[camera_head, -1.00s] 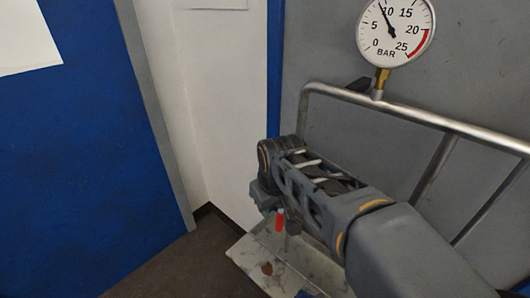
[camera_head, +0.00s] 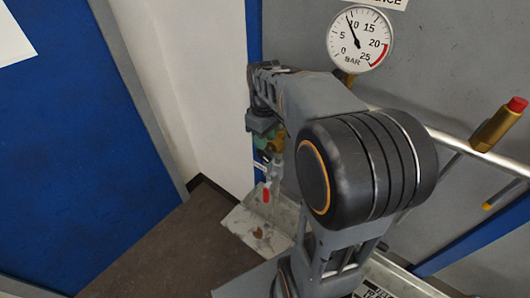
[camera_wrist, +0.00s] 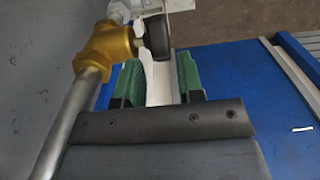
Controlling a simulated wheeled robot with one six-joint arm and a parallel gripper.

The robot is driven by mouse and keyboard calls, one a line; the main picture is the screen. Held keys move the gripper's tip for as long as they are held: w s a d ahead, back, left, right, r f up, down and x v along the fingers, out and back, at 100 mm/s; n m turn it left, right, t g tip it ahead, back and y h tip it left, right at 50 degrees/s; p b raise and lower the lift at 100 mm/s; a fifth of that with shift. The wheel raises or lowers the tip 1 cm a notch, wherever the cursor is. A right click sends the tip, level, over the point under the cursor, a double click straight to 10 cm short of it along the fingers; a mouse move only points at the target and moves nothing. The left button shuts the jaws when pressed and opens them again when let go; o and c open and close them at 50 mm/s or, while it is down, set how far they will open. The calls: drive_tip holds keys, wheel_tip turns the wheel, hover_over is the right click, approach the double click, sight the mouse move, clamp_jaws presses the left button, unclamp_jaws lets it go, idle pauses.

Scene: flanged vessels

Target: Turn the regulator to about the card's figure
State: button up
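The regulator shows in the wrist view as a brass body (camera_wrist: 108,45) on a steel pipe, with a dark round knob (camera_wrist: 157,37) on its right side. My gripper (camera_wrist: 160,70) has two green-padded fingers, spread apart, pointing at the knob. The knob lies just beyond the fingertips, and I cannot tell whether they touch it. In the head view my arm covers most of the regulator. The round pressure gauge (camera_head: 360,38) reads in bar, and its needle stands between 5 and 10, nearer 10. No card figure is readable.
A steel rail (camera_head: 400,118) runs along the grey panel. A brass fitting with a red cap (camera_head: 500,122) sits on it at right. A red lever (camera_head: 266,194) hangs below my gripper, above a pale stained plate (camera_head: 250,230). A blue panel (camera_head: 75,150) stands at left.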

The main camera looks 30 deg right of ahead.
sight(265, 153)
drive_tip(key=shift+f+b, duration=2.2)
drive_tip(key=shift+f, duration=1)
drive_tip(key=shift+c, duration=0.2)
drive_tip(key=c, duration=0.6)
drive_tip(key=shift+f+t+b, duration=0.25)
drive_tip(key=shift+t+b, duration=0.05)
drive_tip(key=shift+b, duration=0.45)
drive_tip(key=shift+s+t+y+b, duration=0.1)
drive_tip(key=shift+t+y+b, duration=0.2)
drive_tip(key=shift+b, duration=0.35)
drive_tip(key=shift+r+t+b, duration=0.1)
drive_tip(key=shift+t+b, duration=0.3)
drive_tip(key=shift+b, duration=0.1)
drive_tip(key=shift+r, duration=0.15)
